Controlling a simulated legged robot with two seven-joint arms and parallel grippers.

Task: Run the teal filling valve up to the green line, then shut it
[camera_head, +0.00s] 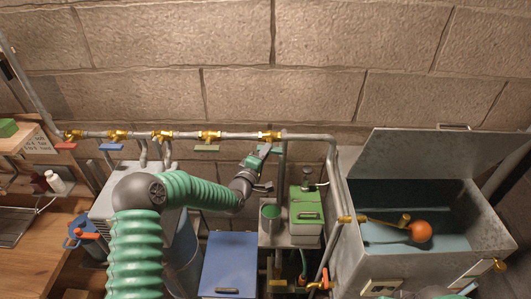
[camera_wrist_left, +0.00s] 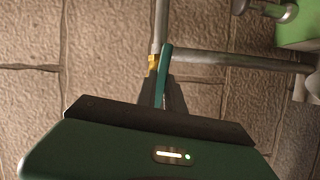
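The teal valve lever (camera_wrist_left: 166,62) shows in the left wrist view, beside a brass fitting (camera_wrist_left: 153,62) on the grey pipe. In the head view the brass valve (camera_head: 270,136) sits at the right of the pipe row, with a bit of teal below it. My left gripper (camera_head: 260,157) is at this valve. Its dark fingers (camera_wrist_left: 163,95) are close together with the lever's lower end between them, and they look shut on it. A metal pot (camera_head: 270,224) with green inside stands below; I cannot make out a green line on it.
Other valves with red (camera_head: 66,146), blue (camera_head: 110,147) and green handles line the pipe. A green box (camera_head: 306,205) stands right of the pot, a blue box (camera_head: 230,262) front left. A metal tank (camera_head: 345,235) with an orange float (camera_head: 421,231) is at right.

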